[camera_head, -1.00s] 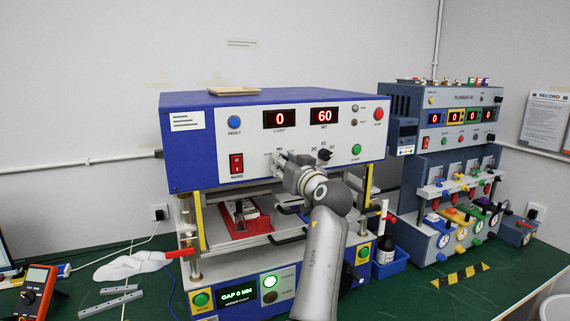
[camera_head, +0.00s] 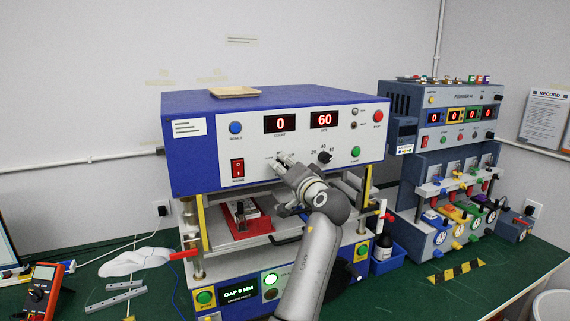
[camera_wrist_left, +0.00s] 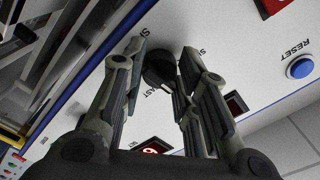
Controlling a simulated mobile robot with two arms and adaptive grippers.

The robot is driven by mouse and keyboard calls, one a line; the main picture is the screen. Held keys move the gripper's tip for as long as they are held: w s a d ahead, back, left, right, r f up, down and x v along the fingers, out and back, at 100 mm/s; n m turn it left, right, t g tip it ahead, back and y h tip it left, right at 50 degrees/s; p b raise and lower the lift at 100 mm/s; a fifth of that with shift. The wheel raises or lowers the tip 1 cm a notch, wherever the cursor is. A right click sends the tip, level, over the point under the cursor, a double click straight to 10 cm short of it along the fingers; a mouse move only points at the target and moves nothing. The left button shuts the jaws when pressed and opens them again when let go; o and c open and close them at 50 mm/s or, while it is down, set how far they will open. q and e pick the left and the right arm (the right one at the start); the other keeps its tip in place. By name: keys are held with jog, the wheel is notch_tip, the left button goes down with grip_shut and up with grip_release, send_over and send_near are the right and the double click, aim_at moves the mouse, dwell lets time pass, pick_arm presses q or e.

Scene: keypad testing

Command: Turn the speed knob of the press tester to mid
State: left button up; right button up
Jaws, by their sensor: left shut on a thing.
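The press tester (camera_head: 275,97) is a blue box with a white front panel, raised on posts above a lower base. My left gripper (camera_head: 280,161) reaches its front panel below the count display and hides the speed knob there in the head view. In the left wrist view, the round black speed knob (camera_wrist_left: 158,68) sits between the fingertips of my left gripper (camera_wrist_left: 163,53). The gripper is shut on it. Printed lettering around the knob is partly covered, so its setting cannot be read. My right gripper is not in view.
A second black knob (camera_head: 325,157) with a number scale sits right of the gripper. A red switch (camera_head: 237,168), blue reset button (camera_head: 236,128) and green button (camera_head: 355,151) share the panel. Below, a red fixture (camera_head: 240,222) stands under the head. A plunger tester (camera_head: 460,120) stands at right.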

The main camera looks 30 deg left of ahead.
pick_arm(q)
jog(key=shift+m, duration=0.6)
jog(key=o, duration=1)
jog(key=shift+o, duration=0.2)
jog(key=v, duration=0.7)
jog(key=shift+d, duration=0.15)
jog(key=shift+s+f, duration=0.1)
jog(key=shift+s, duration=0.05)
